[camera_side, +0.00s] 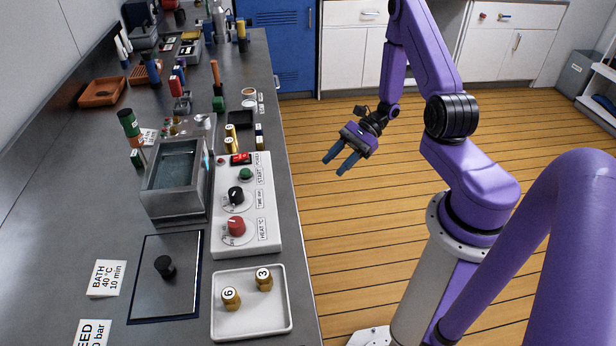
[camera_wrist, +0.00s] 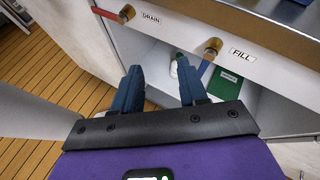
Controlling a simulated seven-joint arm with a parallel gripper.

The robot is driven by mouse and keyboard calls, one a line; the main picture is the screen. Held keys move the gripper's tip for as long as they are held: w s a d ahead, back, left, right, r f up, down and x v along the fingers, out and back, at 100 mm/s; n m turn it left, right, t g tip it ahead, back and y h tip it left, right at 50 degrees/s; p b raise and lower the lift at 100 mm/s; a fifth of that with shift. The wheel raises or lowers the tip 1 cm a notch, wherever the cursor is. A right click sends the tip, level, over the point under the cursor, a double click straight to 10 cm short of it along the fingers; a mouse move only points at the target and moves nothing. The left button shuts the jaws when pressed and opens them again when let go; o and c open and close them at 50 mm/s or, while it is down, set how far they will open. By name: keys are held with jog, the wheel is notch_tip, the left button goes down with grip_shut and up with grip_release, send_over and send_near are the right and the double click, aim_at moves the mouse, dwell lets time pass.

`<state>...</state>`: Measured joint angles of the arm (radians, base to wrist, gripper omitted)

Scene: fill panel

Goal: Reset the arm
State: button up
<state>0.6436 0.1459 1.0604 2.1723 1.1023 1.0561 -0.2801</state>
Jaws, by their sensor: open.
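My gripper (camera_side: 341,158) hangs over the wooden floor, to the right of the bench and clear of it. Its two blue fingers are apart with nothing between them. In the wrist view my gripper (camera_wrist: 160,85) points toward a white cabinet front below the bench edge. My purple arm is bent, with the forearm reaching up and the gripper lower down.
The bench carries a water bath (camera_side: 175,180), a white control panel (camera_side: 262,215), a white tray (camera_side: 284,320) with two brass weights, and a dark plate (camera_side: 150,295). The wrist view shows knobs labelled DRAIN (camera_wrist: 127,13) and FILL (camera_wrist: 213,46). The floor (camera_side: 350,240) is open.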

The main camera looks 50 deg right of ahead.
jog(key=s+a+r+n+g+h, duration=0.6)
jog(key=a+r+n+g, duration=0.4)
jog(key=n, duration=0.4)
jog(key=s+a+r+n+t+h, duration=0.2)
jog(key=s+r+n+t+h, duration=0.1)
jog(key=s+n, duration=0.3)
jog(key=s+a+r+n+t+h, duration=0.2)
jog(key=s+r+n, duration=0.4)
jog(key=n, duration=0.5)
jog(key=shift+a+r+n+t+h, duration=0.15)
jog(key=shift+a+n+t+h, duration=0.2)
jog(key=shift+a+t, duration=0.5)
